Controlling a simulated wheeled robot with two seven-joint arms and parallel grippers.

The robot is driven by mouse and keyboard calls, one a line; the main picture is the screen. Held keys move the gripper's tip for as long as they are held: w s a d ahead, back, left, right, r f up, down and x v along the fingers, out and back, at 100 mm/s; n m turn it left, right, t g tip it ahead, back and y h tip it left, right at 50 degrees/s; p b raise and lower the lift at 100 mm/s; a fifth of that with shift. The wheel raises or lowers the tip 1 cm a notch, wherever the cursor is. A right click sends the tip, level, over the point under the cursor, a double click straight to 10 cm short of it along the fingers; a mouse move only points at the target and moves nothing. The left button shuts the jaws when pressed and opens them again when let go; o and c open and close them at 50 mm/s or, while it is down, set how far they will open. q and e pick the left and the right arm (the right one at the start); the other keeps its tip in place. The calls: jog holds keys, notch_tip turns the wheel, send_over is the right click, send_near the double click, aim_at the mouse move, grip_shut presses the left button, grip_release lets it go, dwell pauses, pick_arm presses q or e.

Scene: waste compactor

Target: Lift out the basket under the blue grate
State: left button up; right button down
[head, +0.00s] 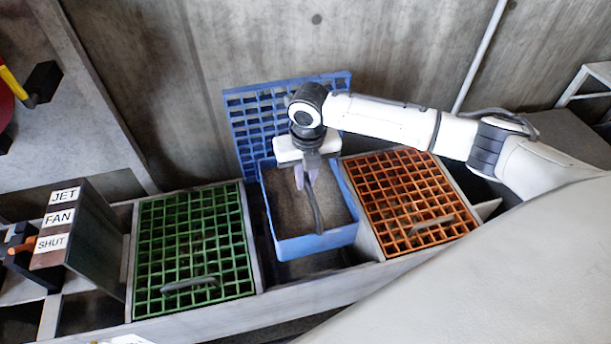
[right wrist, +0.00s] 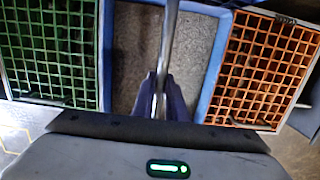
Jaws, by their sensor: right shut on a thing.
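The blue grate (head: 250,115) stands open, tilted up against the back wall. The blue basket (head: 315,246) is in the middle bay, its rim above the bay's edges and its front wall in view. Its inside is grey-brown. My right gripper (head: 308,182) is over the basket, shut on its grey bar handle (head: 318,215). In the right wrist view the fingers (right wrist: 160,96) pinch the handle (right wrist: 168,40), with the basket's blue rim (right wrist: 215,70) to the right. My left gripper is not in view.
A closed green grate (head: 192,245) lies left of the bay, a closed orange grate (head: 410,200) right of it. A box labelled JET, FAN, SHUT (head: 62,218) with a lever stands at far left. The concrete wall (head: 400,50) is close behind.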

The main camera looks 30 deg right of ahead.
notch_tip(320, 180, up, 4)
jog(key=p, duration=0.3)
jog(key=shift+r+p, duration=0.2)
jog(key=shift+p, duration=0.3)
jog(key=shift+r, duration=0.1)
